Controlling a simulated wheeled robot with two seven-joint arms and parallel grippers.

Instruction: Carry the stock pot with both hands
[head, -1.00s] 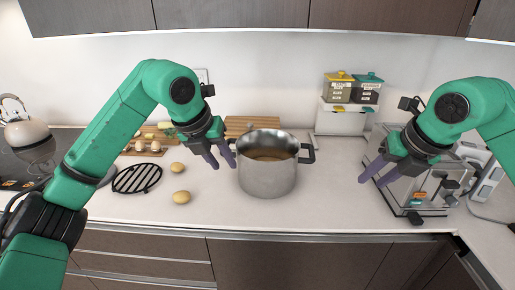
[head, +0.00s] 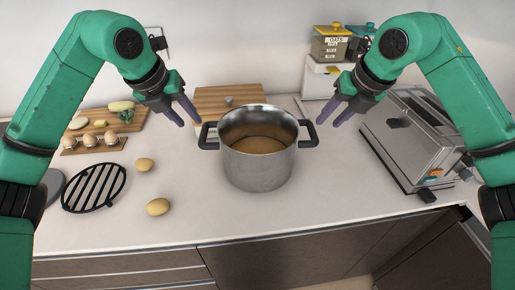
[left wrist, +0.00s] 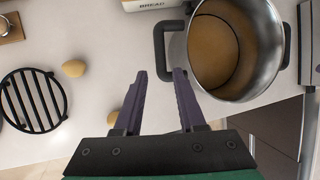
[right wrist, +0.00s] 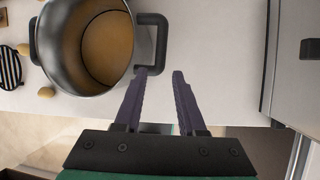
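The stock pot (head: 258,165) is a steel pot with two black side handles and brown contents, standing upright on the counter. My left gripper (head: 188,112) is open and empty, just above and left of the pot's left handle (head: 208,136). In the left wrist view that handle (left wrist: 160,50) lies ahead of the spread fingers (left wrist: 165,85). My right gripper (head: 328,115) is open and empty by the right handle (head: 309,133). In the right wrist view the handle (right wrist: 160,40) is ahead and to the left, its near end close to the left fingertip.
A toaster (head: 412,140) stands on the right. A black trivet (head: 93,187), two potatoes (head: 157,207) and an egg holder (head: 92,142) are on the left. A cutting board (head: 228,98) lies behind the pot. The counter in front of the pot is clear.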

